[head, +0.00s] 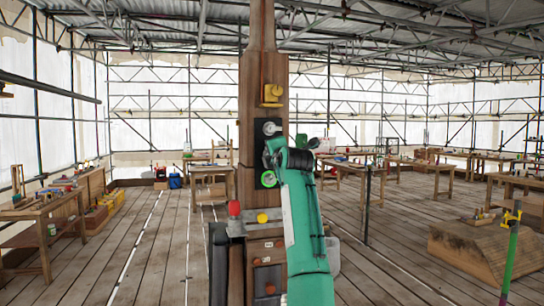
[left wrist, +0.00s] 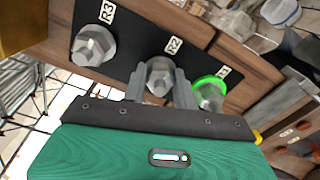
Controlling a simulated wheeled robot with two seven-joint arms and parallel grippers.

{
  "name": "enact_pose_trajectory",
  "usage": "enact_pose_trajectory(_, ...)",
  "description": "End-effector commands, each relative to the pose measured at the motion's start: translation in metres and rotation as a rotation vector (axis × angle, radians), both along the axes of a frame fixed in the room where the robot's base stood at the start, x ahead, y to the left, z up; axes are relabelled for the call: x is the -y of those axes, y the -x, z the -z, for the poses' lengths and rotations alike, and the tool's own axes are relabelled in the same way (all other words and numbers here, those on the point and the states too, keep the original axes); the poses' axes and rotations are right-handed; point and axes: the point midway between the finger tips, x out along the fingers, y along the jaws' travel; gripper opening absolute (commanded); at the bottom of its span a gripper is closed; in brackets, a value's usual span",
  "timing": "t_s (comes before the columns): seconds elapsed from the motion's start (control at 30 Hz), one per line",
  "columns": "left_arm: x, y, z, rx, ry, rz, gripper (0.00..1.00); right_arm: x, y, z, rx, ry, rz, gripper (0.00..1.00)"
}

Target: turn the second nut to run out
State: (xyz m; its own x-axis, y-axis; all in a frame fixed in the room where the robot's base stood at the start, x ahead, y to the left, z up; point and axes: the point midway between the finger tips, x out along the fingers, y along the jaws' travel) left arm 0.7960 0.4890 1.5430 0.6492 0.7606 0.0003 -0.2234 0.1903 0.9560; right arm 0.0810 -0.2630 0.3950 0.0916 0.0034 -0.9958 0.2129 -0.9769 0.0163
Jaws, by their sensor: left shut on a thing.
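A black plate on the wooden post carries a row of metal hex nuts, labelled R3, R2 and R1 in the left wrist view. The second nut, R2 (left wrist: 160,72), sits in the middle, between the two grey fingers of my left gripper (left wrist: 160,92), which is shut on it. The R3 nut (left wrist: 94,45) is to its left and clear of the fingers. The R1 nut (left wrist: 210,94), with a bright green ring, is to its right. In the head view my green left arm ends at the plate (head: 270,150) and hides the R2 nut. My right gripper is not in view.
The wooden post (head: 262,85) stands upright in the middle, with a yellow fitting (head: 272,95) above the plate. A red-topped item (head: 234,208) and a yellow knob (head: 262,218) sit below. Workbenches (head: 45,215) stand around the plank floor.

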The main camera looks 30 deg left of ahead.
Motion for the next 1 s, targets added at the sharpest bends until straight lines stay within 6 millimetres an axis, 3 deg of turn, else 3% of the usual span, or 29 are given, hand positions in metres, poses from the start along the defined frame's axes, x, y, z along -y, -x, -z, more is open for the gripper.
enact_pose_trajectory(0.2,0.0,-0.001,0.004,-0.006,0.004,0.0,0.06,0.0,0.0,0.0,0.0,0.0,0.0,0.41)
enact_pose_trajectory(0.23,0.0,-0.001,0.004,-0.006,0.004,0.0,0.32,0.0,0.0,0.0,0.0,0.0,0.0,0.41)
enact_pose_trajectory(0.33,0.0,-0.001,0.003,-0.005,0.003,0.001,0.5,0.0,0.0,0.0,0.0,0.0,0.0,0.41)
enact_pose_trajectory(0.67,0.002,0.001,0.002,-0.001,0.0,0.0,0.5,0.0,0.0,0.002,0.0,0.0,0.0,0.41)
enact_pose_trajectory(0.83,0.019,0.015,0.005,0.001,0.0,0.001,0.5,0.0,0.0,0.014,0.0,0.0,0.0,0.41)
enact_pose_trajectory(1.0,0.05,0.04,0.006,0.002,0.003,0.003,0.5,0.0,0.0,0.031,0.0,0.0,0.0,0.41)
